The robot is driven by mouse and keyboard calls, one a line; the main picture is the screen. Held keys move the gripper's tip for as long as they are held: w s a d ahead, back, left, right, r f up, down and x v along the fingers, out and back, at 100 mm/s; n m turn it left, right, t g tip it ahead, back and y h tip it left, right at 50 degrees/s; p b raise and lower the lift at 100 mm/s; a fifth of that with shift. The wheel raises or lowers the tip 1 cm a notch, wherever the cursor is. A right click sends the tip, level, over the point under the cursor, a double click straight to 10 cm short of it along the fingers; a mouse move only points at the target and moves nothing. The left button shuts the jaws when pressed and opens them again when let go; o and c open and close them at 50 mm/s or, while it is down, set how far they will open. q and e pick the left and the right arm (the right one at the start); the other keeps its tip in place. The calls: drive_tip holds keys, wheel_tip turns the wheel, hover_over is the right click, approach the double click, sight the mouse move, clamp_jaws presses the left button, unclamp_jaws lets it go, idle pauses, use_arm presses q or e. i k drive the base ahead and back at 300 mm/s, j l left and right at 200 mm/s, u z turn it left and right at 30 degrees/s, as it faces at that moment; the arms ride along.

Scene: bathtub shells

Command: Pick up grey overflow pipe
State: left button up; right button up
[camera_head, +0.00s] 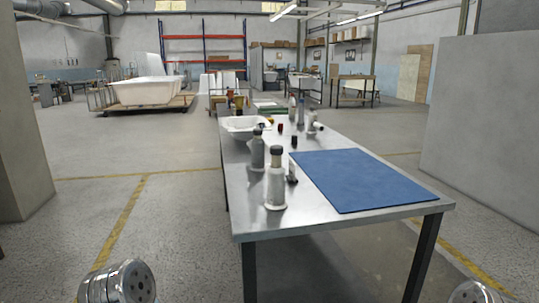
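A metal-topped table (252,222) stands in front of me with several small parts on it. I cannot tell for sure which one is the grey overflow pipe. A pale grey upright piece with a dark top (276,185) stands near the front left corner. A darker grey upright piece (257,150) stands behind it. A small grey piece (292,172) is beside the front one. A pale piece with a side branch (313,124) is farther back. Only rounded metal parts of my arms show at the bottom left and bottom right; no gripper fingers are in view.
A blue mat (360,180) lies bare on the table's right side. A white basin (243,129) sits at the left edge. A concrete pillar (22,110) and a grey partition (480,120) flank open floor.

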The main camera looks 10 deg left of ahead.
sight(257, 147)
drive_tip(key=j+z, duration=0.45)
drive_tip(key=j, duration=0.45)
drive_tip(key=j+z, duration=0.4)
drive_tip(key=j, duration=0.45)
drive_tip(key=j+z, duration=1.45)
drive_tip(key=j, duration=1.75)
drive_tip(key=j+z, duration=0.1)
drive_tip(key=j, duration=1.3)
drive_tip(key=k+l, duration=0.1)
drive_tip(key=k, duration=0.2)
drive_tip(key=k+l, duration=0.15)
drive_tip(key=k, duration=0.15)
drive_tip(key=i+l, duration=0.1)
drive_tip(key=i, duration=0.15)
